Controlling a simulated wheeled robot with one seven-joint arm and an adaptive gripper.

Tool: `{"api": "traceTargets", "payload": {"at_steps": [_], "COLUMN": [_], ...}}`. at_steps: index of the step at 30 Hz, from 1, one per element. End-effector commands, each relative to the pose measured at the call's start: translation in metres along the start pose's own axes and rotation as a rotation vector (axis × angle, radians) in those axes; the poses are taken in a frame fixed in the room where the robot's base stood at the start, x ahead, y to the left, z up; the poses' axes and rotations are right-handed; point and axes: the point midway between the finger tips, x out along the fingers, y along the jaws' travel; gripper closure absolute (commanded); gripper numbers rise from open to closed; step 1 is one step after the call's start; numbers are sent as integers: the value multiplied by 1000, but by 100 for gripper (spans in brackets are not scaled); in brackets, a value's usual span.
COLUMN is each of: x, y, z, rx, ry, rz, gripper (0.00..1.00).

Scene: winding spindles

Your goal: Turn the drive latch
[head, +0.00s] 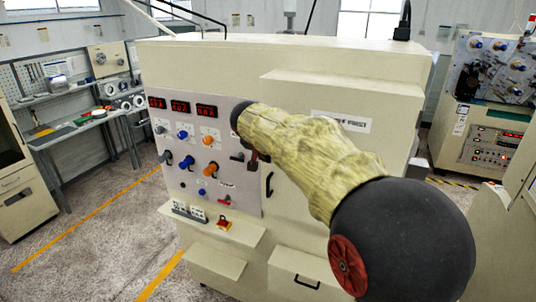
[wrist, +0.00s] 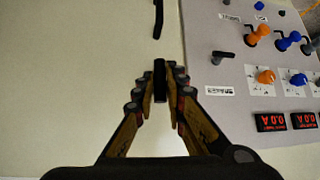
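A dark upright bar (wrist: 160,76), which looks like the drive latch's handle, stands out from the pale cabinet front beside the panel's edge in the wrist view. My gripper (wrist: 160,82) has its two fingers drawn together on either side of this bar, and the pads appear to touch it. In the head view my gripper (head: 258,157) is at the right edge of the panel, mostly hidden behind my arm, and the bar cannot be made out there. Another small black lever (wrist: 222,56) sits on the grey panel, apart from the fingers, with a label near it.
A black pull handle (head: 269,184) is on the cabinet close to the gripper. A shelf ledge (head: 205,225) juts out below the panel. Open floor lies to the left.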

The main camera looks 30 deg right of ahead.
Motion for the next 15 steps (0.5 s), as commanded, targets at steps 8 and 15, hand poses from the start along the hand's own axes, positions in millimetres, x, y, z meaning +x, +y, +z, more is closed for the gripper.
{"api": "traceTargets", "payload": {"at_steps": [8, 15], "x": [0, 0], "y": [0, 0], "z": [0, 0], "rx": [0, 1], "ry": [0, 1], "rz": [0, -1], "gripper": [71, 70]}}
